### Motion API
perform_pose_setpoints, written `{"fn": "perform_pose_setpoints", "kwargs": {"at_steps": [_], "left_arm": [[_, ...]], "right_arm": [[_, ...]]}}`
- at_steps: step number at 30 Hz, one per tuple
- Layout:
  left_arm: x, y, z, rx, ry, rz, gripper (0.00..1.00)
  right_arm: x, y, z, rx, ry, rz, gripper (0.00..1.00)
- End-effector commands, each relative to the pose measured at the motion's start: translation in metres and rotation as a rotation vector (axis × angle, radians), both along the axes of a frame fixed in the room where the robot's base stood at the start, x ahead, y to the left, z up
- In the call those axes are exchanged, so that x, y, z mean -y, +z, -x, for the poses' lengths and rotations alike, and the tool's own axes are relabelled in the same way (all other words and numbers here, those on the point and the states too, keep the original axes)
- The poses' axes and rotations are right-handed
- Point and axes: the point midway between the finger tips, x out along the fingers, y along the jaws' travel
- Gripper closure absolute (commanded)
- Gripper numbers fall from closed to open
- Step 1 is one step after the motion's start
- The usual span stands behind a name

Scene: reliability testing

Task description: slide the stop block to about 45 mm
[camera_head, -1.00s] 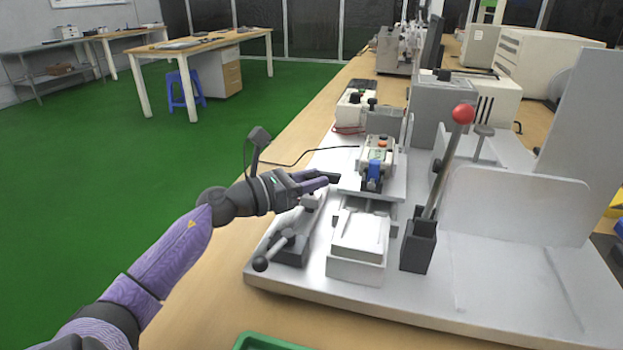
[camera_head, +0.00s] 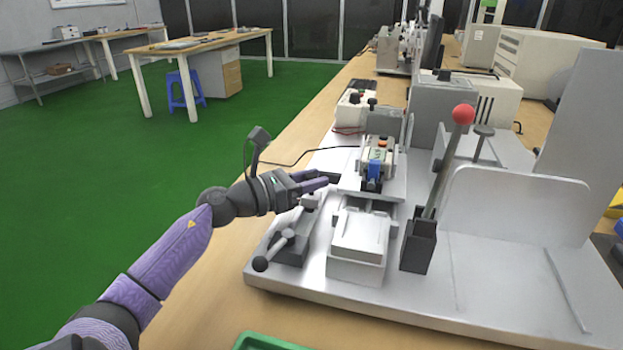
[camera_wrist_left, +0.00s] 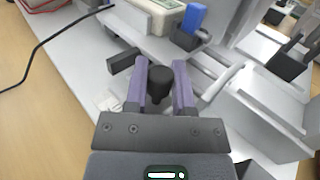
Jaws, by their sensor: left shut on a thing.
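My left gripper (camera_head: 322,181) reaches in from the left over the metal fixture. In the left wrist view its two purple fingers (camera_wrist_left: 160,88) stand on either side of a black round knob (camera_wrist_left: 161,84) and are shut on it. A dark rectangular block (camera_wrist_left: 123,61) lies just beyond the left fingertip; it also shows beside the fingertips in the head view (camera_head: 333,177). I cannot tell for sure which part is the stop block, and no scale can be read. The knob's base is hidden by the fingers. My right gripper is not in view.
Right of the gripper a carriage holds a small device with a blue part (camera_head: 374,170). A white block (camera_head: 361,234) stands in front, with a black-knobbed clamp lever (camera_head: 272,250) to its left. A tall red-knobbed lever (camera_head: 448,155) rises on the right. A green tray (camera_head: 262,341) is at the bottom.

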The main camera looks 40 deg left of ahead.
Motion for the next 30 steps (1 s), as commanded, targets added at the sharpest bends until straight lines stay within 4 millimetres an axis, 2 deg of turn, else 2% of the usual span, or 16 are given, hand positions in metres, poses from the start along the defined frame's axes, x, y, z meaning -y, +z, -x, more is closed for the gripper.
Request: {"fn": "perform_pose_setpoints", "kwargs": {"at_steps": [17, 18, 22, 23, 30], "left_arm": [[-0.0032, -0.0003, -0.0057, -0.001, 0.0, 0.0, 1.0], [-0.0032, -0.0003, -0.0057, -0.001, 0.0, 0.0, 0.67], [-0.0032, -0.0002, -0.0057, -0.001, 0.0, 0.0, 0.39], [-0.0032, -0.0002, -0.0057, 0.0, 0.0, 0.0, 0.35], [-0.0032, 0.0, -0.0055, 0.0, 0.0, 0.0, 0.35]], "right_arm": [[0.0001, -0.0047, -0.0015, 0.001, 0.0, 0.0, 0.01], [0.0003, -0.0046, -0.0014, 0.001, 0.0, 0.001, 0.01], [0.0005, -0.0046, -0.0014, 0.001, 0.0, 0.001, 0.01], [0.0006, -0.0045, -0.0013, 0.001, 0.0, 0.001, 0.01], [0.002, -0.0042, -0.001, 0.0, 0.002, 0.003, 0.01]]}}
